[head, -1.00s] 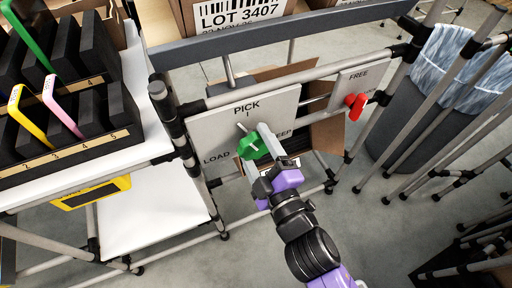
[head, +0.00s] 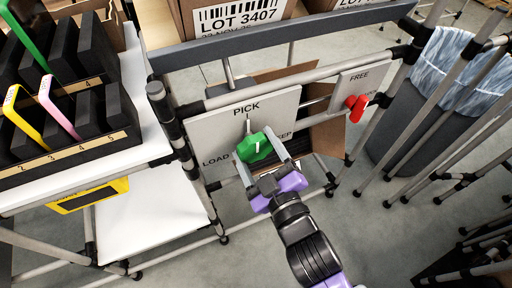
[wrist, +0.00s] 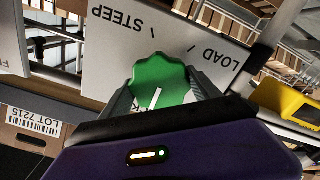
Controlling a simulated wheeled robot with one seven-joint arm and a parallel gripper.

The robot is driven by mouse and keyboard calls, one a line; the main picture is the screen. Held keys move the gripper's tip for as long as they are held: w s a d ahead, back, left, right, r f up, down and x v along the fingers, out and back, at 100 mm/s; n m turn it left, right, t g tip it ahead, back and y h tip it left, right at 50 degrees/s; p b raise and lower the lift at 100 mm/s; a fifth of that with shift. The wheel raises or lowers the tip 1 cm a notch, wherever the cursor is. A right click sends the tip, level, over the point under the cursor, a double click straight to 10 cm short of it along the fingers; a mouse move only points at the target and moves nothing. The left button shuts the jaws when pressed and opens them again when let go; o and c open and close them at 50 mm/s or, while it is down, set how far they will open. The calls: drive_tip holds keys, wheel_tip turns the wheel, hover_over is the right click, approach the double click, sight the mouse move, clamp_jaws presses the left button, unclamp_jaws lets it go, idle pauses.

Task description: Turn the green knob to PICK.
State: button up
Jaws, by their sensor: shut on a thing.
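The green knob (head: 252,149) sits on a pale tilted panel (head: 282,108) marked PICK at the top, LOAD at lower left and STEEP at right. My gripper (head: 262,158) is shut on the knob, one finger on each side. In the wrist view, the knob (wrist: 160,76) sits between the fingers of my gripper (wrist: 163,97). There the labels are upside down, and the PICK label is mostly hidden behind knob and fingers.
A red knob (head: 356,108) on a smaller panel marked FREE is at the right. Pipe rails frame the panels. A rack (head: 65,155) with black holders stands left, above a white shelf (head: 150,220). A grey bin (head: 405,125) stands at the right. Cartons lie behind.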

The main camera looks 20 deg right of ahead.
drive_tip(key=shift+f, duration=0.15)
drive_tip(key=o, duration=1.4)
drive_tip(key=shift+c, duration=0.2)
drive_tip(key=s, duration=0.8)
drive_tip(key=shift+w, duration=0.1)
drive_tip(key=s+d+r+m+g+p, duration=0.1)
drive_tip(key=s+r+m+p, duration=0.1)
drive_tip(key=s, duration=0.5)
drive_tip(key=s+d+r+m+g+p, duration=0.1)
drive_tip(key=s+d+r+m+p, duration=0.1)
drive_tip(key=s+p, duration=0.3)
drive_tip(key=s+d+r+m+g+p, duration=0.1)
drive_tip(key=s+r+p, duration=0.3)
drive_tip(key=s, duration=0.5)
drive_tip(key=shift+s+d+r+m, duration=0.15)
drive_tip(key=shift+d+r+m, duration=0.2)
drive_tip(key=shift+d+m, duration=0.5)
